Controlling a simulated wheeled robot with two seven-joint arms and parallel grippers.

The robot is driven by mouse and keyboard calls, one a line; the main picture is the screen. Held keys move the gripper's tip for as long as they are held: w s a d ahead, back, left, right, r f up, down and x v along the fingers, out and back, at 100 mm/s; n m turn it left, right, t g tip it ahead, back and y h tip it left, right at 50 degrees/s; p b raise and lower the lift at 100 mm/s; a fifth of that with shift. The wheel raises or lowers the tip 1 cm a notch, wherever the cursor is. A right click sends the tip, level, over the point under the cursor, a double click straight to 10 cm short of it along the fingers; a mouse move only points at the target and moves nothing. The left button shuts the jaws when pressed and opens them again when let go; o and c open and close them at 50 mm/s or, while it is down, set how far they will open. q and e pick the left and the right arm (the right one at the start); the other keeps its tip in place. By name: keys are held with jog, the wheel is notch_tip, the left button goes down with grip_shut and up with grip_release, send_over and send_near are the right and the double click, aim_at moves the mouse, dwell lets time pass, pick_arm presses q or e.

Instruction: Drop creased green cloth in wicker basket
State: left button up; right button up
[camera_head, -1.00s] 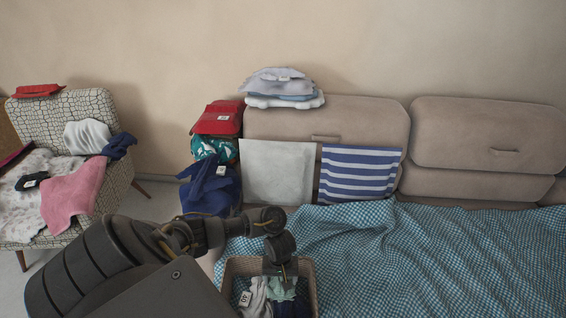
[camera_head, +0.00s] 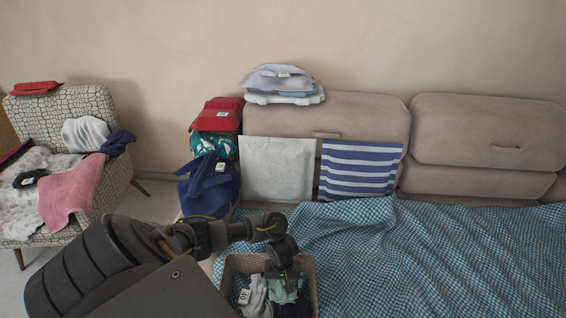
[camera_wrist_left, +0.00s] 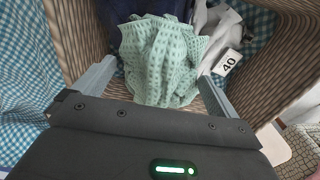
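The creased pale green cloth (camera_head: 284,294) lies inside the wicker basket (camera_head: 308,268). It also shows in the left wrist view, crumpled (camera_wrist_left: 160,60) in the basket (camera_wrist_left: 275,90). My left gripper (camera_head: 282,276) points down into the basket over the cloth. In the left wrist view its two fingers (camera_wrist_left: 155,88) stand wide apart on either side of the cloth's near part, so it is open. Whether the fingers touch the cloth I cannot tell. My right gripper is not in view.
A grey cloth tagged 40 (camera_wrist_left: 212,40) and dark blue cloth (camera_wrist_left: 152,10) share the basket. A blue checked blanket (camera_head: 420,255) covers the seat around it. Folded clothes (camera_head: 282,82) lie on the sofa back. A patterned chair (camera_head: 92,105) with more clothes stands left.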

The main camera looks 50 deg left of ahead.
pick_arm(q)
notch_tip(320, 180, up, 12)
jog(key=p, duration=0.7)
jog(key=shift+r, duration=0.2)
jog(key=shift+d, duration=0.1)
